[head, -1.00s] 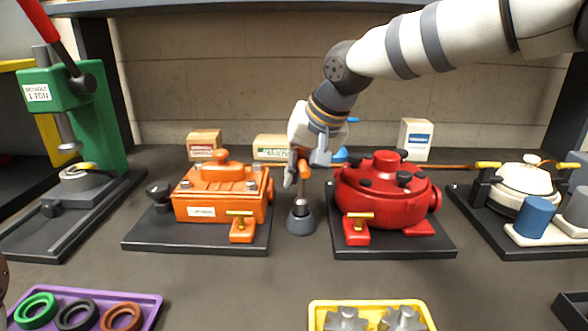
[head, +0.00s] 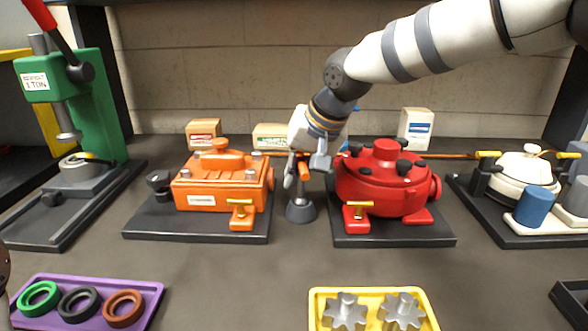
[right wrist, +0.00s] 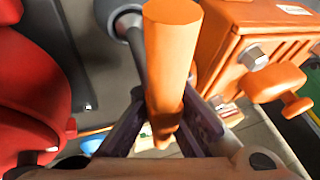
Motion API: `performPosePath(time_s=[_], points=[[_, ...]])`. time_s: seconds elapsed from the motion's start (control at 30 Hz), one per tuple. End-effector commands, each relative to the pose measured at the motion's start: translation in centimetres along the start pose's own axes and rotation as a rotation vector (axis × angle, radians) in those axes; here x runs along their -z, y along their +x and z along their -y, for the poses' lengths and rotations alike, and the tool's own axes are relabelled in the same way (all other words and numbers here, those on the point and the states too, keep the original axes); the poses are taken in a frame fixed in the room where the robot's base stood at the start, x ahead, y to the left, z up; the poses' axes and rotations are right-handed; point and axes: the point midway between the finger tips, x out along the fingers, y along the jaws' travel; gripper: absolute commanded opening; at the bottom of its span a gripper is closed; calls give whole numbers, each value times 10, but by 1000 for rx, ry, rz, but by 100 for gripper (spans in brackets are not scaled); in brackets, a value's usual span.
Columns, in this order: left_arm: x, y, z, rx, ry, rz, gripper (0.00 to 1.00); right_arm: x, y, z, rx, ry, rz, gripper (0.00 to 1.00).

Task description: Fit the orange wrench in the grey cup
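My right gripper (head: 303,172) is shut on the orange wrench's handle (right wrist: 168,70); its two fingers press on the handle from both sides in the right wrist view. The wrench's handle also shows in the head view (head: 305,171), above the grey cup (head: 301,212). A grey shaft runs down from the handle to the cup's mouth. The cup stands upright on the table between the orange and red motors. In the right wrist view the shaft meets a grey ring at the upper left. How deep the tip sits is hidden. My left gripper is not in view.
The orange motor (head: 218,185) and red motor (head: 385,182) stand close on either side of the cup. A green press (head: 95,105) is at left, a cream motor (head: 525,178) at right. A purple tray (head: 150,290) and yellow tray (head: 375,294) lie in front, with bare table between.

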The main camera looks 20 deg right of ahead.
Motion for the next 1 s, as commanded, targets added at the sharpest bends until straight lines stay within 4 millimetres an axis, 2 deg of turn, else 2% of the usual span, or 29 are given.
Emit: performPosePath(time_s=[0.23,0.37,0.67,1.0], points=[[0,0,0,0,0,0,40,-1,4,-2,0,0,-2,1],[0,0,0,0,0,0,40,-1,4,-1,0,0,-2,28],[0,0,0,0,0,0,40,-1,3,-1,0,0,-1,28],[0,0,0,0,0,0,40,12,-27,10,0,0,-3,28]])
